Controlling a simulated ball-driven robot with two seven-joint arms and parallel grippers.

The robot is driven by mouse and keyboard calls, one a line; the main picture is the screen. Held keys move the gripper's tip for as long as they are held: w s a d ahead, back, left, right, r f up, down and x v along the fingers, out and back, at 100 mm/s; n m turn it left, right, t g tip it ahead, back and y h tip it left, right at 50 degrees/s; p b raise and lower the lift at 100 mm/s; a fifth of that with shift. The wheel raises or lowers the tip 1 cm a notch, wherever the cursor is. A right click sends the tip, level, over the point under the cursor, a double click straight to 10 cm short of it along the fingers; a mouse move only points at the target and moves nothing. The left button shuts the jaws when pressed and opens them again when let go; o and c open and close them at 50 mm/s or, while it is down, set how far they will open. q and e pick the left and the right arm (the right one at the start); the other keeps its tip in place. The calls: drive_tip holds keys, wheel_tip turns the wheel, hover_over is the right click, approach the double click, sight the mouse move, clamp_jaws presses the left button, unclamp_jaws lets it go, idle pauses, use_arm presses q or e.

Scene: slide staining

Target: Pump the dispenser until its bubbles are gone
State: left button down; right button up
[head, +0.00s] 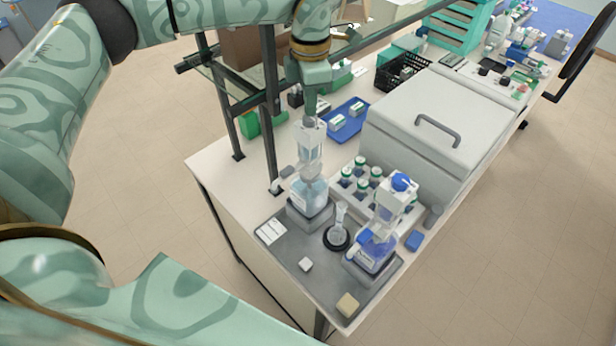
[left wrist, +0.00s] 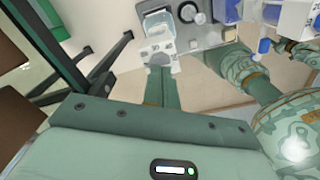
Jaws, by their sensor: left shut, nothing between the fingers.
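A bottle-top dispenser (head: 312,188) with a clear upper body and pale blue liquid stands upright on a grey block on the mat. My left gripper (head: 310,112) points down at its top, with shut, empty fingers touching or just above it; I cannot tell which. In the left wrist view the fingers (left wrist: 157,72) reach toward the dispenser's pale top (left wrist: 158,45). Bubbles are too small to make out. A second dispenser (head: 380,240), with a blue cap and darker blue liquid, stands to the right. My right gripper is not in view.
The grey mat (head: 290,275) also holds a flask (head: 339,225) in a black ring, a white label card (head: 271,232) and a sponge (head: 347,304). A rack of green-capped bottles (head: 345,203) stands behind. Dark shelf posts (head: 269,120) rise close left of my gripper. A large white lidded box (head: 440,125) stands right.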

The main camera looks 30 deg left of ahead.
sight(310, 123)
use_arm(q)
drive_tip(key=shift+s+f+b, duration=0.1)
drive_tip(key=shift+f+b, duration=1.05)
drive_tip(key=shift+f, duration=1.5)
drive_tip(key=shift+p, duration=0.35)
drive_tip(key=shift+r+p, duration=2.5)
drive_tip(key=shift+r, duration=0.45)
wheel_tip(310, 123, up, 5)
drive_tip(key=p, duration=0.4)
drive_tip(key=shift+r+p, duration=0.1)
drive_tip(key=shift+p, duration=0.25)
